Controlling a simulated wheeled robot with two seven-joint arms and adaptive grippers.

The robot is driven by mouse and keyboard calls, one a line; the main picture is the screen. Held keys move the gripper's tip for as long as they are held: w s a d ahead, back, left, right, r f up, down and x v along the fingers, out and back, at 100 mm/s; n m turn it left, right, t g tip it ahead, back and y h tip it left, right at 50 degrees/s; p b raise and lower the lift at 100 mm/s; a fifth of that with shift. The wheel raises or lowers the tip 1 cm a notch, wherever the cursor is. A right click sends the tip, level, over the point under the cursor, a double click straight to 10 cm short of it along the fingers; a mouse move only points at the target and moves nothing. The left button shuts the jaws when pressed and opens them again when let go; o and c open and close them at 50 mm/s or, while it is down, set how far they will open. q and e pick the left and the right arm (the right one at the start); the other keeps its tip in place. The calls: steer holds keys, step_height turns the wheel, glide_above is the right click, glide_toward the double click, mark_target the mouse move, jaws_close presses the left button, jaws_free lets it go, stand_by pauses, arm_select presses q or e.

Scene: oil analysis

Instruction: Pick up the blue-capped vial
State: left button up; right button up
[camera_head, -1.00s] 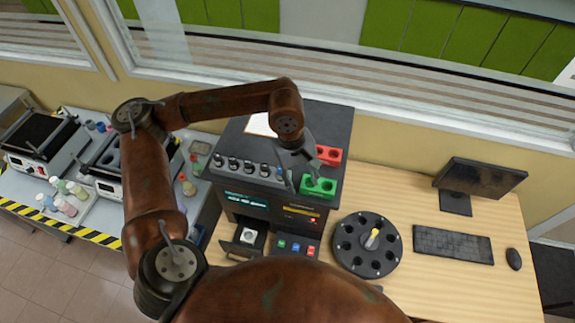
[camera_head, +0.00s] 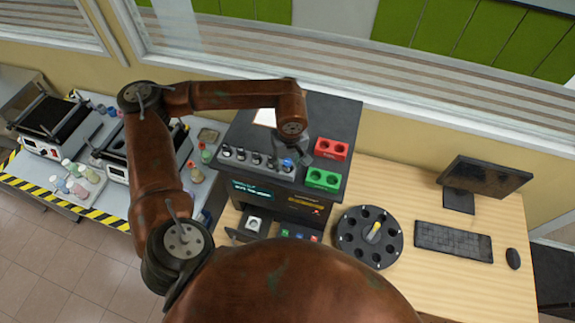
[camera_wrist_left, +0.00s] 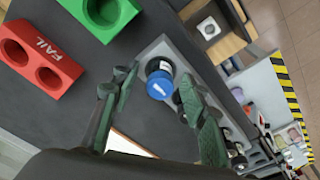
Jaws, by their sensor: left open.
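The blue-capped vial (camera_wrist_left: 159,86) stands in the end place of a grey rack; its blue cap also shows in the head view (camera_head: 287,164). My left gripper (camera_wrist_left: 157,97) is open, with one finger on each side of the blue cap in the wrist view. In the head view the left gripper (camera_head: 290,150) is over the rack's right end. I cannot tell whether the fingers touch the vial. My right gripper is not in view.
A green two-hole block (camera_head: 323,180) and a red "FAIL" block (camera_head: 331,149) stand just right of the rack (camera_head: 262,171). Several dark-capped vials (camera_head: 241,155) fill the rack's left part. A round black carousel (camera_head: 368,262), keyboard (camera_head: 453,241) and monitor (camera_head: 483,178) are on the wooden table.

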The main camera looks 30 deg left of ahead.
arm_select(q)
steer(key=shift+c, duration=0.3)
jaws_close()
steer(key=shift+r, duration=0.2)
